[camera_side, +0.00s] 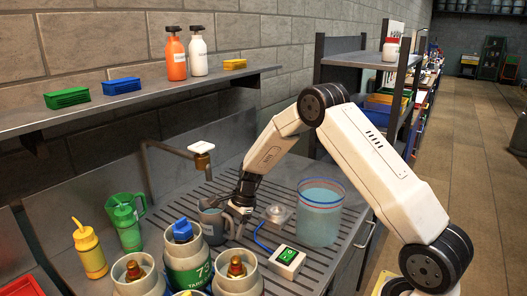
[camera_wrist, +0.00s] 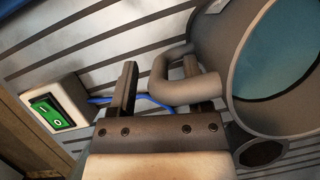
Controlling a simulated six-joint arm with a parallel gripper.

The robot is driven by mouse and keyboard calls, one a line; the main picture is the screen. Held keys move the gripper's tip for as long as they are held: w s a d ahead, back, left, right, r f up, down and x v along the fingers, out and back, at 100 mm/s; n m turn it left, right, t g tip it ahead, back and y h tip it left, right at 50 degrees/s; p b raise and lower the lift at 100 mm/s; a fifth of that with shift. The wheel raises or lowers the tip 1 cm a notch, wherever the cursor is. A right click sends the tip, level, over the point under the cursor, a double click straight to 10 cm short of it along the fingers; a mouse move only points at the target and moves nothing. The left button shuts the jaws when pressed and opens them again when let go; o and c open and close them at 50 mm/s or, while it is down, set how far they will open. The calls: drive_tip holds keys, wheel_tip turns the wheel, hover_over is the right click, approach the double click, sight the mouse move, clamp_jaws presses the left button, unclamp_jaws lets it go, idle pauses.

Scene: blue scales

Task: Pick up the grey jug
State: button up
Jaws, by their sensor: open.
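The grey jug (camera_side: 213,226) stands on the slatted worktop below a small tap, partly hidden behind gas bottles in the side view. In the wrist view the grey jug (camera_wrist: 236,58) fills the upper right, with blue-green inside its wide mouth. Its curved handle (camera_wrist: 165,80) points toward my gripper. My gripper (camera_side: 238,210) is at the jug's right side. In the wrist view my gripper (camera_wrist: 160,85) is open, with one finger on each side of the handle. Whether a finger touches the handle, I cannot tell.
A switch box with a green rocker (camera_side: 287,262) and blue cable sits near my gripper. A clear blue tub (camera_side: 320,212) stands to the right. Gas bottles (camera_side: 188,262) crowd the front. A green jug (camera_side: 125,220) and yellow bottle (camera_side: 89,248) stand left. The tap (camera_side: 201,150) overhangs the jug.

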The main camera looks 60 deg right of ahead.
drive_tip(key=shift+c, duration=0.2)
clamp_jaws()
drive_tip(key=shift+r, duration=0.1)
idle(1.4)
